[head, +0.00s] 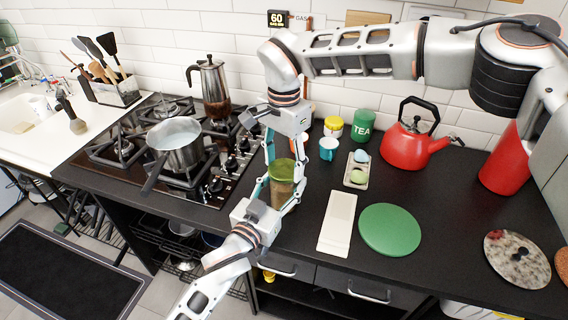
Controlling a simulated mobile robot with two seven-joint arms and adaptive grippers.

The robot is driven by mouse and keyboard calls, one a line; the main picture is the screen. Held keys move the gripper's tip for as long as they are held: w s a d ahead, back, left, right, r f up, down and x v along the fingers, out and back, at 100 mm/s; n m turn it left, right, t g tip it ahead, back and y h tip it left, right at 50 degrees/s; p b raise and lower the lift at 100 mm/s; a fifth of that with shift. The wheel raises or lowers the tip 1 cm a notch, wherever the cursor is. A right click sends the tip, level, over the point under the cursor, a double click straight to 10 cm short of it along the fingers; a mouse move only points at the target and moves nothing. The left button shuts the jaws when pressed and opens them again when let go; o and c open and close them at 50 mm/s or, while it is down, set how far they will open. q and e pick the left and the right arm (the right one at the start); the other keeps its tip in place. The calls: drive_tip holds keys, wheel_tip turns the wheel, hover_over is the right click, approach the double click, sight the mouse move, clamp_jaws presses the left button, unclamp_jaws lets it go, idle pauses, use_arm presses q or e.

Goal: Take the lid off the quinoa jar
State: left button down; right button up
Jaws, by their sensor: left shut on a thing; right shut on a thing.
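The quinoa jar (281,193) has a brownish body and stands near the counter's front edge, right of the hob; no label can be read. Its green lid (284,170) sits on top of the jar. My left gripper (283,197) reaches in from the front and is shut on the jar's body, one finger on each side. My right gripper (284,163) comes down from above and is shut on the lid. The fingers hide parts of the jar's sides.
The gas hob (222,188) with a saucepan (178,158) and moka pot (212,85) is left. A white board (337,224), green round board (390,230), egg tray (357,170), teal mug (328,148), tea tin (364,125) and red kettle (402,147) are right.

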sight(284, 168)
use_arm(q)
drive_tip(key=shift+f, duration=0.1)
use_arm(e)
drive_tip(key=shift+r, duration=0.8)
drive_tip(key=shift+r, duration=2)
use_arm(q)
drive_tip(key=c, duration=0.8)
unclamp_jaws()
drive_tip(key=shift+c, duration=0.2)
